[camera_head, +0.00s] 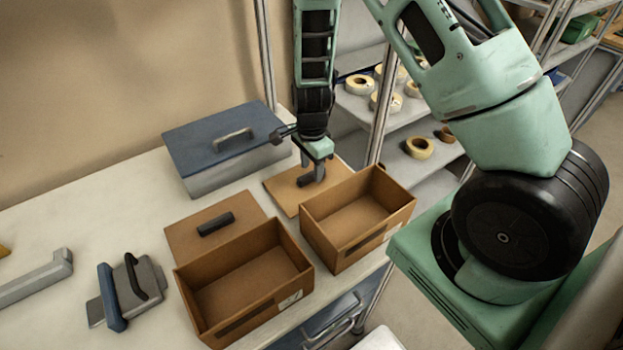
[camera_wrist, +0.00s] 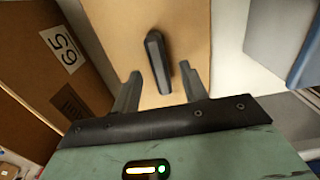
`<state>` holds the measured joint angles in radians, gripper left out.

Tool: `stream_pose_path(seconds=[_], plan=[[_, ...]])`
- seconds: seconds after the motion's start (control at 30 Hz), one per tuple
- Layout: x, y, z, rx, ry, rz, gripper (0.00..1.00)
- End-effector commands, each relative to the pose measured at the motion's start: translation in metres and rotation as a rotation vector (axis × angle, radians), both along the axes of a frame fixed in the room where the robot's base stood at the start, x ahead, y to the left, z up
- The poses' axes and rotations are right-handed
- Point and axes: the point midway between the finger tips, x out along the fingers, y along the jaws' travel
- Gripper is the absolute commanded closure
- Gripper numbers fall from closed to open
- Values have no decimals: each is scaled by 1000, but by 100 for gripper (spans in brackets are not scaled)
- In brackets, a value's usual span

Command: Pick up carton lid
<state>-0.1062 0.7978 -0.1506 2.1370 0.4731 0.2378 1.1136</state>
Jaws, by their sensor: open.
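A flat brown carton lid (camera_head: 281,193) with a dark bar handle lies on the white table behind the right open carton (camera_head: 358,222). My gripper (camera_head: 312,172) is over this lid, pointing down, and hides part of it. In the wrist view the same lid (camera_wrist: 112,22) fills the middle, and its dark handle (camera_wrist: 156,58) shows between and a little beyond the open fingers of my gripper (camera_wrist: 159,72). The fingers appear apart from the handle; their height above the lid is hard to tell. A second carton lid (camera_head: 182,236) with a black handle lies behind the left open carton (camera_head: 243,284).
A grey box with a blue lid (camera_head: 203,139) stands behind the cartons, close to my gripper's left. Grey and blue handled tools (camera_head: 126,290) lie at the left. Shelves with tape reels (camera_head: 419,148) stand beyond the table at the right.

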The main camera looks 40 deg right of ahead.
Motion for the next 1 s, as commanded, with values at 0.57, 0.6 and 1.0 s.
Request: stream_pose_path(seconds=[0.57, 0.6, 1.0], plan=[[0, 0, -21, 0, -1, 0, 87], [0, 0, -21, 0, 0, 0, 98], [0, 0, -15, -1, -1, 1, 100]])
